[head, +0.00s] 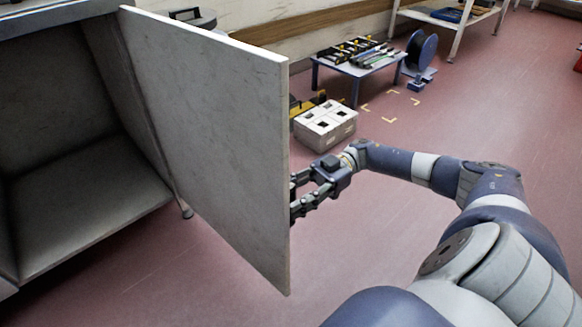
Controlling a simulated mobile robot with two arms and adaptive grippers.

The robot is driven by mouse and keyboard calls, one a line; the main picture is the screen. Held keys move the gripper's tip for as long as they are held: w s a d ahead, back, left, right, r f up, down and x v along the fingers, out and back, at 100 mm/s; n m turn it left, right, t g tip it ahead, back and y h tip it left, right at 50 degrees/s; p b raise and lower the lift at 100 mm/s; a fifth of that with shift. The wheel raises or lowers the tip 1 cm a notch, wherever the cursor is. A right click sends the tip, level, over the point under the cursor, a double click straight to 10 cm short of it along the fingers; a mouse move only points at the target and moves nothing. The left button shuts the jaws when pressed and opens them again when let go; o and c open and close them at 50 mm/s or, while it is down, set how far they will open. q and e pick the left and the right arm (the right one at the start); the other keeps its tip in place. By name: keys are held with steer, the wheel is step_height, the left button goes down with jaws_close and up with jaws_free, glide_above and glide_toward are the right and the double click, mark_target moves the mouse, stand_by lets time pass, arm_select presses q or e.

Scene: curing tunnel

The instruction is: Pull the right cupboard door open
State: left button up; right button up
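The right cupboard door (205,130) is a grey-white panel that stands swung open, its free edge toward me. The cupboard (85,220) at the left shows an open, empty-looking inside with a bare floor. My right gripper (292,198) is at the door's free edge, on the right side of the panel. Its two fingers are spread apart, one above the other, and their tips end at or behind the door edge. I cannot tell whether they touch the door. No handle shows. My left gripper is not in view.
A light grey block with square holes (326,126) lies on the floor behind the door. A low table (358,66) with tools and a dark reel (421,50) stand farther back. A shelf (448,18) stands at the rear. The reddish floor at right is clear.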

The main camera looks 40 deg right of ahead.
steer(key=d, duration=0.7)
steer(key=shift+d, duration=0.2)
steer(key=shift+s, duration=0.15)
stand_by(0.4)
